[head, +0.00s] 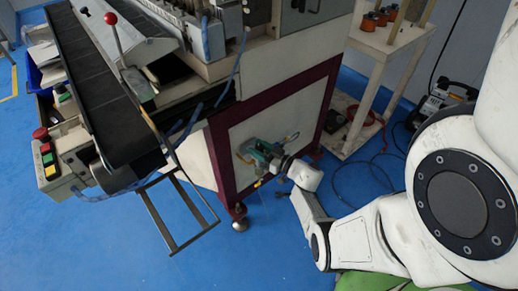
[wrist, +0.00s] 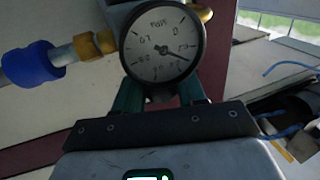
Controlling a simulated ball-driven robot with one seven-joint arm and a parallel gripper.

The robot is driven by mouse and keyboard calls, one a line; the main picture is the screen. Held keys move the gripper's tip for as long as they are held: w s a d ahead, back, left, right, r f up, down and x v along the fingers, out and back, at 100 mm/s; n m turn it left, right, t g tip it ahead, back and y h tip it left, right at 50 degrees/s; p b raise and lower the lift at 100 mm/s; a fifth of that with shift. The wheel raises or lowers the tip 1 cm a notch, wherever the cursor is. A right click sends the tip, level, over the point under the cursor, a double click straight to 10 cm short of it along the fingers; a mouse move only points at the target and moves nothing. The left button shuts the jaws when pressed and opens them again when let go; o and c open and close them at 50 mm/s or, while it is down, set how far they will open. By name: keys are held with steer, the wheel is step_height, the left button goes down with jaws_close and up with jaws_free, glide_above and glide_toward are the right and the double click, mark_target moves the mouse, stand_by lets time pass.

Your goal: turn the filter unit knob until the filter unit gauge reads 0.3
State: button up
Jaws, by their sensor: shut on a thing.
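The filter unit (head: 257,152) is on the white panel of the machine's lower cabinet in the head view. My gripper (head: 276,163) is up against it there, small in the picture. In the wrist view the filter unit gauge (wrist: 161,42) is a round white dial with a black rim, seen turned over. Its needle points to the lower right; the numbers are too blurred to read surely. The two teal fingers of my gripper (wrist: 160,97) come in just below the gauge, closed on the filter unit knob, which is mostly hidden between them.
A brass fitting (wrist: 92,46) with a blue connector (wrist: 31,65) sticks out left of the gauge. A conveyor (head: 95,85) and a metal frame (head: 180,215) stand left of the cabinet. Cables lie on the blue floor near a white shelf stand (head: 362,95) at right.

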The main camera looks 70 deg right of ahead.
steer(key=o, duration=0.9)
steer(key=shift+o, duration=0.2)
steer(key=v, duration=1.1)
steer(key=shift+p, duration=0.4)
steer(key=shift+w+r, duration=0.1)
